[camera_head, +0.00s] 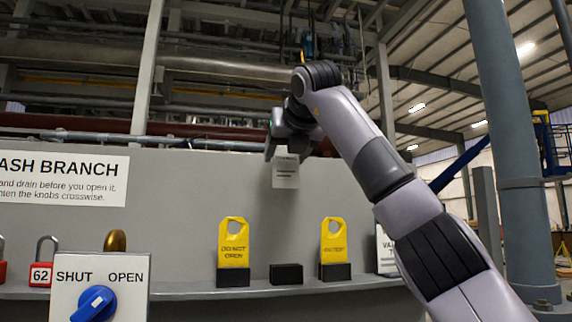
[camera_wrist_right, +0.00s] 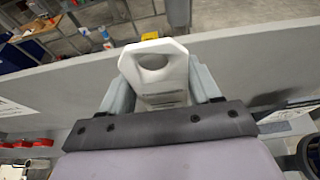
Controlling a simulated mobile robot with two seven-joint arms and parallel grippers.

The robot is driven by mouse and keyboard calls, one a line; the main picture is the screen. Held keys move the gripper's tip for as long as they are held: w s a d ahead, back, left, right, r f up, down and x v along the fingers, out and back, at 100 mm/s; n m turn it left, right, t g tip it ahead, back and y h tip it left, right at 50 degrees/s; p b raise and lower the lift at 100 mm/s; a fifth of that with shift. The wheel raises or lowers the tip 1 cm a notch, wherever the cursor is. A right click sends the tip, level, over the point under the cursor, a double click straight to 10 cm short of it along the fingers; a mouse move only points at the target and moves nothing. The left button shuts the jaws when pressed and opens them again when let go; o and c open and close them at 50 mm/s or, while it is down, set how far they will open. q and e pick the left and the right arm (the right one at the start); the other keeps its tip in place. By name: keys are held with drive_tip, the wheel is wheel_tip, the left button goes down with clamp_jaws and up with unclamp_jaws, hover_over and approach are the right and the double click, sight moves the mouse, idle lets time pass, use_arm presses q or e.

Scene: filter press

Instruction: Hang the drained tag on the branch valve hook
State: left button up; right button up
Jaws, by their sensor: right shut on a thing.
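My right gripper (camera_head: 281,147) is raised in front of the grey panel, above the ledge. In the right wrist view it is shut on a pale grey-white tag (camera_wrist_right: 160,85), with one finger on each side. The tag's holed, angled end points away from the gripper, and the hole is empty. Small print on the tag is too blurred to read. In the head view a white card (camera_head: 286,176) shows just below the gripper; I cannot tell whether it is the held tag or a label on the panel. I cannot make out the branch valve hook. My left gripper is out of view.
Yellow tags (camera_head: 233,243) and (camera_head: 333,240) stand in black holders on the ledge, with an empty black holder (camera_head: 286,274) between them. A SHUT/OPEN box with a blue knob (camera_head: 93,304) and a red padlock (camera_head: 40,272) are at left. A blue-grey column (camera_head: 515,150) stands right.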

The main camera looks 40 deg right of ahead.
wheel_tip(320, 180, up, 2)
drive_tip(key=shift+p, duration=0.45)
drive_tip(key=shift+r+p, duration=0.85)
drive_tip(key=shift+r, duration=0.6)
drive_tip(key=shift+f, duration=0.1)
